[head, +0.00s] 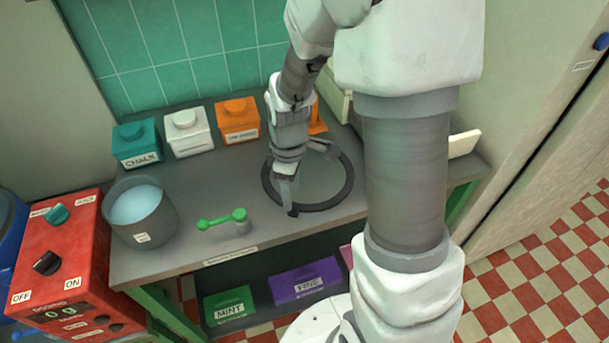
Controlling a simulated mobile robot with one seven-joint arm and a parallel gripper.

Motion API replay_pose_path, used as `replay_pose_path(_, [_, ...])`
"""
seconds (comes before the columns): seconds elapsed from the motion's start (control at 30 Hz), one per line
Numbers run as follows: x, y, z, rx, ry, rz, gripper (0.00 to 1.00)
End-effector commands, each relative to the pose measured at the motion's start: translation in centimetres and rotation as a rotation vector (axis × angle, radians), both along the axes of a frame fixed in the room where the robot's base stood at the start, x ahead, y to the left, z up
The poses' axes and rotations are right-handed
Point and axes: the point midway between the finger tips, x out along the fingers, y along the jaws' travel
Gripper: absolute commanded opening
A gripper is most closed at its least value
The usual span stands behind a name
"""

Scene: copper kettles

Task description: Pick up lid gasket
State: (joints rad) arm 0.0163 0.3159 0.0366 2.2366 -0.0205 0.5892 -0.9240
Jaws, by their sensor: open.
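The lid gasket appears as a large, thin, dark ring (348,188) lying flat on the grey bench top. My gripper (288,202) points down at the ring's left side, its fingers open. One finger shows near the ring's front-left edge. From this view I cannot tell whether the fingers touch the ring or straddle its band. My wrist hides part of the ring's left and back.
Teal, white and orange boxes (136,143) line the back of the grey bench (200,255). A grey bucket (140,212) and a green scoop (222,219) are on the left. A red dosing machine (62,265) stands beside the bench. Labelled boxes sit on the shelf below.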

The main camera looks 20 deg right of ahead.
Motion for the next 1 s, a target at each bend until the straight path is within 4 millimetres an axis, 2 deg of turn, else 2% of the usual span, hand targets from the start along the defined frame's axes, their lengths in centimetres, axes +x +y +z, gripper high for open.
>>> replay_pose_path(0.13, [0.0,0.0,-1.0,0.000,0.003,0.000,0.59])
replay_pose_path(0.4, [0.2,-0.2,-4.6,0.000,0.004,-0.001,0.59])
replay_pose_path(0.53, [0.2,-0.2,-5.3,0.000,0.002,0.000,0.59])
replay_pose_path(0.73, [0.2,-0.2,-5.3,0.000,0.000,0.000,0.59])
replay_pose_path(0.77, [0.2,-0.2,-5.3,0.000,0.000,0.000,0.57])
replay_pose_path(1.0, [0.2,-0.2,-5.3,0.000,0.000,-0.001,0.14])
